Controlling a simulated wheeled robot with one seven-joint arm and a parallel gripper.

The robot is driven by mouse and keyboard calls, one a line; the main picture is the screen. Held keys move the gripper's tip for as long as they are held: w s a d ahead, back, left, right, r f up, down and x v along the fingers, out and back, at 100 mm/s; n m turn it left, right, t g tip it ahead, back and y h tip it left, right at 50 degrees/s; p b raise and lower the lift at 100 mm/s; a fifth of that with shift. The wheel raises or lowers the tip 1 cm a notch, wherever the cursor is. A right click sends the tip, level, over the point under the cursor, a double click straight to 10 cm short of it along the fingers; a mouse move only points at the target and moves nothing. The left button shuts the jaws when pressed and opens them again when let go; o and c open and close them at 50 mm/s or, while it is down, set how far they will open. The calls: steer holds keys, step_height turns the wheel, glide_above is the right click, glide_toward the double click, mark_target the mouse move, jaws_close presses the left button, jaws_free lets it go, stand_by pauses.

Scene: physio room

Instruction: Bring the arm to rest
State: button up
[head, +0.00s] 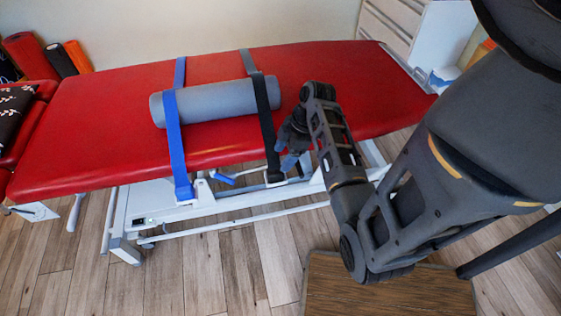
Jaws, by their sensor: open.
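My arm comes in from the right and is bent, with its forearm reaching up toward the near edge of the red treatment table (100,110). My gripper (287,150) is at the table's near edge, beside the black strap (265,115). It is open; its fingers are small and dark here, and I cannot tell whether they touch the strap. A grey roll (218,101) lies on the table, with a blue strap (172,125) and the black strap passing over it and down the near side.
The table's white frame (200,207) stands below. A brown wooden surface (350,295) is under my arm at the bottom. Red and black rolls (28,55) stand at the back left. A white cabinet (440,40) is behind on the right. Bare floor (190,270) lies in front.

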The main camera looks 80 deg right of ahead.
steer(key=shift+d+r, duration=0.2)
steer(key=shift+r, duration=0.1)
steer(key=shift+a+f, duration=0.1)
